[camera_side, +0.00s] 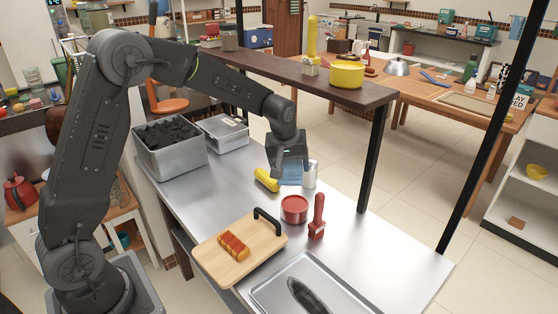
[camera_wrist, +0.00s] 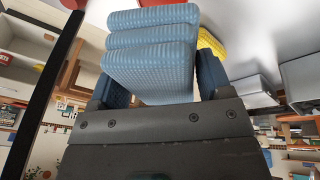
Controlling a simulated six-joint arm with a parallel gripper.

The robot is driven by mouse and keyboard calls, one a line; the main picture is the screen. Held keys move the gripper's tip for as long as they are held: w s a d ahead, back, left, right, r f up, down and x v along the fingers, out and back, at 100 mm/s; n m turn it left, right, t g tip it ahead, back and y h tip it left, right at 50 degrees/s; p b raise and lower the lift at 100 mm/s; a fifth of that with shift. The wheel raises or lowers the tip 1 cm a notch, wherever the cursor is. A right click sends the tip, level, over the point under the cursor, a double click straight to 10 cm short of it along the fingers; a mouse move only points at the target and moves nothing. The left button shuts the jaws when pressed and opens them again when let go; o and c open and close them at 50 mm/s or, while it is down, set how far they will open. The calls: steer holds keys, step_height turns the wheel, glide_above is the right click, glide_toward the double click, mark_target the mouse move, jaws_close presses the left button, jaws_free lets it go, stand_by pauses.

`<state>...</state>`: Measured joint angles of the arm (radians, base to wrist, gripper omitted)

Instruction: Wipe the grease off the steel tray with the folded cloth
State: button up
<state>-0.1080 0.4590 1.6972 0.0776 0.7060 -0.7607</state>
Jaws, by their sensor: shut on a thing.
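The folded blue cloth (camera_wrist: 150,62) fills the space between the fingers of my gripper (camera_side: 290,162) and shows several thick folds in the wrist view. My gripper is shut on it. In the side view the cloth (camera_side: 291,174) hangs just below the fingers, over the far part of the steel table; I cannot tell if it touches the table. The steel tray (camera_side: 273,291) lies at the near end of the table, cut off by the bottom edge. A dark, long, glossy patch (camera_side: 308,296) is in it, possibly the grease. My gripper is well away from the tray.
A red bowl (camera_side: 294,209), a red-handled brush (camera_side: 318,217) and a cutting board (camera_side: 218,262) with food lie between cloth and tray. A charcoal bin (camera_side: 170,158) is at left.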

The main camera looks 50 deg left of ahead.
mark_target(293, 293)
steer(key=s+d+m+g+h, duration=0.15)
steer(key=d+m+h, duration=0.25)
steer(key=d+m, duration=1.45)
steer(key=s+d+f+m+g+y, duration=0.1)
steer(key=s+d+f+m+g, duration=0.1)
steer(key=s+d+f+m, duration=0.5)
steer(key=s+d+f+m+g+y, duration=0.1)
steer(key=s+d+f+m+g, duration=0.15)
steer(key=s+d+m, duration=0.65)
steer(key=shift+w+a+f+m, duration=0.4)
steer(key=shift+w+a+f, duration=0.15)
steer(key=shift+f, duration=0.55)
steer(key=shift+w+a+f+m, duration=0.5)
steer(key=shift+w+f, duration=0.1)
steer(key=shift+f, duration=0.5)
steer(key=shift+w+a+f+m, duration=0.35)
steer(key=shift+w+a+f, duration=0.2)
steer(key=shift+f, duration=0.55)
steer(key=shift+a+f, duration=0.15)
steer(key=shift+a, duration=6.5)
steer(key=shift+d, duration=6.55)
steer(key=shift+d+r, duration=0.15)
steer(key=shift+r, duration=0.05)
step_height(293, 293, up, 8)
steer(key=shift+f, duration=0.15)
